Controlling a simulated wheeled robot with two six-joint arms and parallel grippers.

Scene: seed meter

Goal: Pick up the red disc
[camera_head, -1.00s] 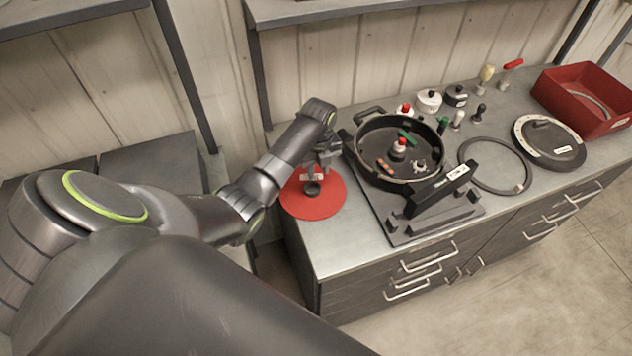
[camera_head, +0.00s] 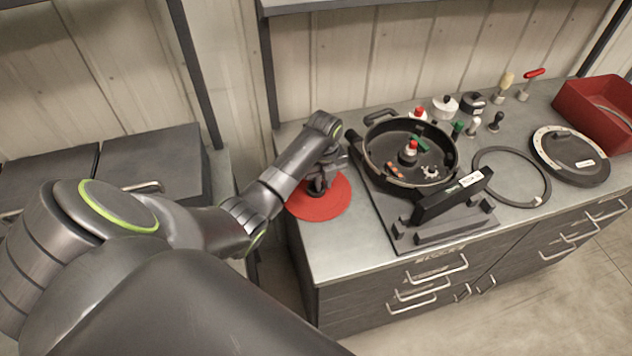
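The red disc (camera_head: 318,207) lies flat on the left end of the grey counter, left of the black seed meter housing (camera_head: 372,158). A dark knob or hub stands at its middle, mostly covered by my gripper. My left gripper (camera_head: 318,186) points down over the middle of the disc, right at the hub. Its fingers are small and dark against the hub, so I cannot tell whether they are closed on it. The disc appears to rest on the counter. My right gripper is not in view.
The housing sits on a grey base plate (camera_head: 408,238) close to the disc's right. Several small knobs and tools stand behind it. A black ring (camera_head: 545,190), a dark round lid (camera_head: 570,158) and a red bin (camera_head: 598,112) are farther right. The counter's front left is bare.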

